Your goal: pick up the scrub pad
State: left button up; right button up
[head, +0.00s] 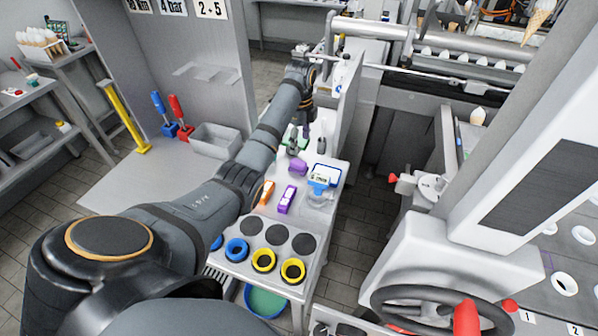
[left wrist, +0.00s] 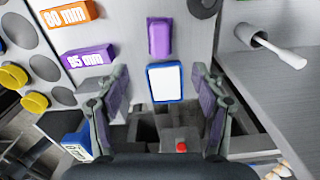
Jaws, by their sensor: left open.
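The scrub pad appears to be the plain purple block (head: 298,167) lying on the narrow light worktop (head: 323,215). In the left wrist view the purple scrub pad (left wrist: 160,38) lies beyond the fingertips, in line with the gap between them. My left gripper (head: 301,138) is over the far part of the worktop, past the scrub pad as seen from the head. Its two fingers stand apart in the left wrist view (left wrist: 160,74), with nothing held between them. The scrub pad is clear of both fingers. My right gripper is not in view.
A blue-rimmed white panel (left wrist: 165,82) is close beside the pad. Orange (left wrist: 68,14) and purple (left wrist: 90,55) labelled blocks and a blue device (head: 320,188) are nearby. A grey scoop-like thing (left wrist: 270,45) lies to the right. Yellow rings (head: 263,261) sit at the near end.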

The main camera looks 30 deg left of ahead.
aim_at(300, 162)
pick_arm(q)
jog(key=shift+f, duration=0.5)
notch_tip(300, 162, down, 4)
jog(key=shift+s+r+p, duration=0.1)
jog(key=shift+r+p, duration=0.1)
jog(key=shift+p, duration=0.4)
jog(key=shift+f, duration=0.3)
notch_tip(300, 162, down, 5)
jog(key=shift+r+p, duration=0.15)
jog(key=shift+p, duration=0.6)
jog(key=shift+f, duration=0.2)
jog(key=c, duration=1.2)
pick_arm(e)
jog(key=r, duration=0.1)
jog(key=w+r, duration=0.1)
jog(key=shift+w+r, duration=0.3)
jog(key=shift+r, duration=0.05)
